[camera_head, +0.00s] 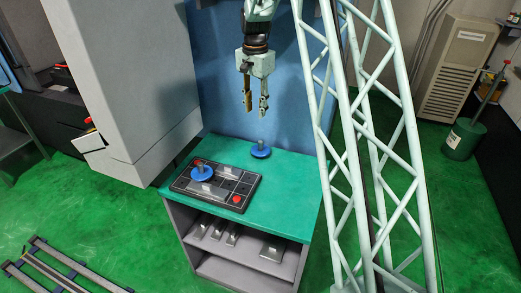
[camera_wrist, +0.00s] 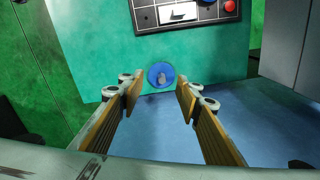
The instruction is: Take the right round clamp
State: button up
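The right round clamp (camera_head: 261,151) is a blue disc with a small upright stem. It stands on the green tabletop near the back edge, right of the black board. In the wrist view this clamp (camera_wrist: 161,76) shows beyond my fingertips, centred in the gap between them. A second blue round clamp (camera_head: 203,173) sits on the black board (camera_head: 228,188) to the left. My gripper (camera_head: 256,108) hangs above the right clamp, apart from it, pointing down. Its two fingers are spread and hold nothing, as the wrist view (camera_wrist: 160,95) also shows.
The green tabletop (camera_head: 285,200) is clear to the right of the board. Red knobs (camera_head: 237,199) sit on the board's corners. A pale lattice tower (camera_head: 350,120) rises close at the right. A grey machine (camera_head: 125,75) stands left, a blue panel (camera_head: 215,100) behind.

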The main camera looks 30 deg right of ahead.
jog(key=m+p, duration=0.1)
jog(key=m, duration=0.1)
send_over(260, 144)
jog(key=w+d, duration=0.1)
notch_tip(260, 144, down, 10)
jog(key=shift+g, duration=0.3)
jog(key=shift+f, duration=4.3)
jog(key=shift+f, duration=0.15)
jog(key=shift+f+p, duration=0.35)
jog(key=shift+f, duration=2.1)
jog(key=shift+c, duration=0.5)
jog(key=shift+w, duration=0.1)
grip_shut()
